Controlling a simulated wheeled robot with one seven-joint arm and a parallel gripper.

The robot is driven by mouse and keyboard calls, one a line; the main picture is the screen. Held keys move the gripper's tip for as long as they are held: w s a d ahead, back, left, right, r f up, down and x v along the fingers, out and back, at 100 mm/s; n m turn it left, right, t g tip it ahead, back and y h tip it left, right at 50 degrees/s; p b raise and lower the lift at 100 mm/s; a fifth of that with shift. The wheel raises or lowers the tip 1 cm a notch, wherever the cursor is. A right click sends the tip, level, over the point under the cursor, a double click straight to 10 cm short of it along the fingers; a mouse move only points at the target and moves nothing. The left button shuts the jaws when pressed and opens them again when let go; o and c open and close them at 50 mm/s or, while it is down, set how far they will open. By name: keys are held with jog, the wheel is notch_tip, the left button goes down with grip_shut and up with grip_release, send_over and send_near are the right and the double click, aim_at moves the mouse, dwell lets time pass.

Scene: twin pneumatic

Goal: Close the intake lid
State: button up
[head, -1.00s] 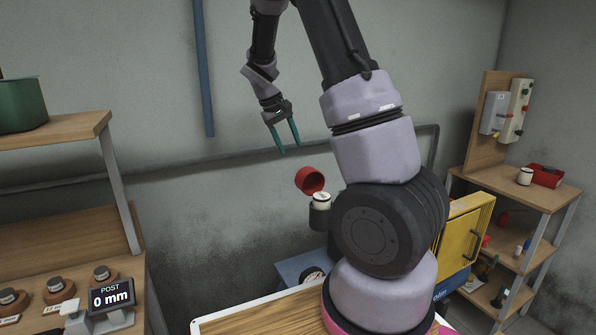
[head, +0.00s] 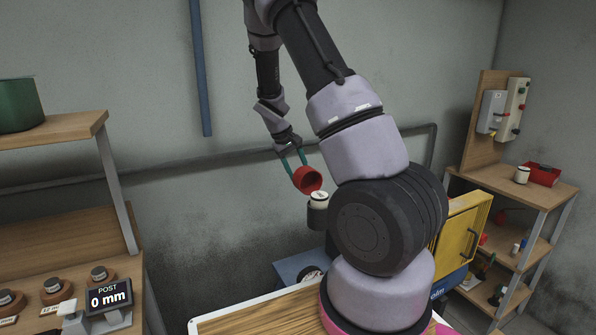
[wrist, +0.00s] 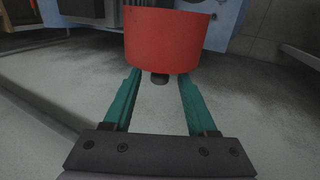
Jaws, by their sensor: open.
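The intake lid is a red cup-shaped cap (head: 307,180), tipped open beside the intake. The intake is a dark grey cylinder (head: 317,216) with a white round piece (head: 319,197) showing at its top. My gripper (head: 295,166) is open, with its teal fingers reaching down at the upper left of the lid. In the wrist view the red lid (wrist: 168,42) fills the upper middle, just beyond the fingertips. A small dark knob (wrist: 159,79) on the lid sits between the two fingers. I cannot tell whether either finger touches the lid.
A yellow cabinet (head: 464,232) stands to the right, behind my arm. A wooden shelf unit with a red bin (head: 543,174) is at the far right. At left are shelves with a green pot (head: 18,106) and a display reading 0 mm (head: 109,297).

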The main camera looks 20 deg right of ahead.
grip_shut()
dwell(1.4)
